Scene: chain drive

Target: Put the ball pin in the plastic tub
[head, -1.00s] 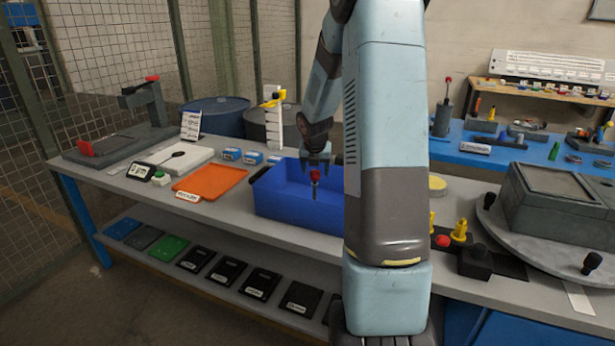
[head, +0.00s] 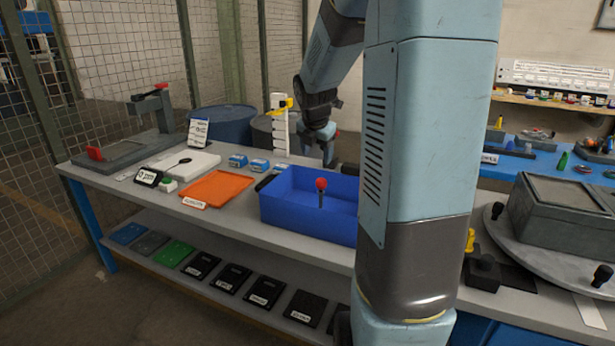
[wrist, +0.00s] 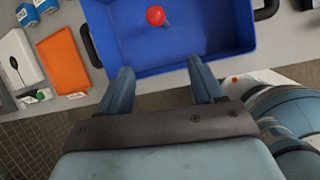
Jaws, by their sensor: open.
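The ball pin, a red ball (head: 321,184) on a dark shaft, is inside the blue plastic tub (head: 290,214). In the wrist view the red ball (wrist: 155,16) shows against the tub's blue floor (wrist: 195,35), near the top edge of the picture. My gripper (head: 327,155) is at the tub's back side in the head view, partly hidden by my own arm. In the wrist view my gripper (wrist: 160,65) is open, its fingers apart with nothing between them, clear of the pin.
An orange tray (head: 217,187) lies left of the tub, with small blue boxes (head: 259,165) behind it. A white stand with a yellow clip (head: 280,125) rises behind the tub. A turntable with a grey box (head: 560,205) is at the right.

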